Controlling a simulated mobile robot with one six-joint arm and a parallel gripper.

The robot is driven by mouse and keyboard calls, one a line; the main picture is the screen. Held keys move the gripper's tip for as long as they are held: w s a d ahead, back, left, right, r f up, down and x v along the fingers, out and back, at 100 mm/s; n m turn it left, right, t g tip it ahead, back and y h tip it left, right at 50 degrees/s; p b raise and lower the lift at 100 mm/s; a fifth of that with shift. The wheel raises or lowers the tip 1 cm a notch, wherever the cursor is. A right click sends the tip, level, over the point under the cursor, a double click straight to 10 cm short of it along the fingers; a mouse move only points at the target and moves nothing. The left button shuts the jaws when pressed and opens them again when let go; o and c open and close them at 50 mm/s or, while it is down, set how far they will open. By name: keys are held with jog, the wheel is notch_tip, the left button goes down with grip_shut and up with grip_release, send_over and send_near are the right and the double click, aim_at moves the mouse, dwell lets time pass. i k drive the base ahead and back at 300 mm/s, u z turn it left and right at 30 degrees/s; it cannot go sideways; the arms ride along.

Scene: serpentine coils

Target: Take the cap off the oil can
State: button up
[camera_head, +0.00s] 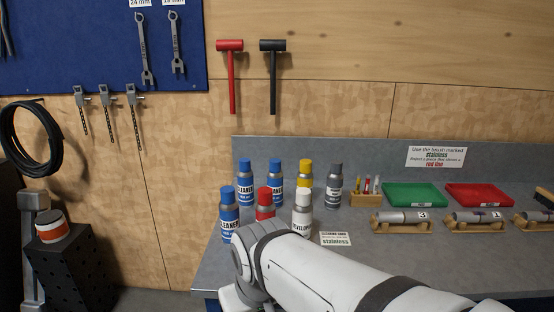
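Several capped cans stand upright on the grey bench. Three have blue caps and read "CLEANER": one at the back left (245,175), one at the back middle (276,178), one in front (229,212). A red-capped can (265,203), a white-capped can (303,212), a yellow-capped can (305,175) and a dark-grey-capped can (334,185) stand with them. I cannot read which can is the oil can. All caps shown are on. My white arm crosses the lower middle in front of the cans; my gripper is out of view.
A small sign (335,239) lies before the cans. A wooden holder (365,199), a green tray (415,195), a red tray (480,196) and steel cylinders on wooden cradles (403,228) are to the right. Red (231,75) and black mallets (272,75) hang above.

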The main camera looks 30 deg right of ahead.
aim_at(306, 164)
jog(key=z, duration=0.5)
jog(key=i, duration=0.8)
jog(key=z, duration=0.4)
jog(key=k, duration=0.95)
jog(key=z, duration=0.2)
jog(key=i, duration=0.95)
jog(key=u, duration=0.1)
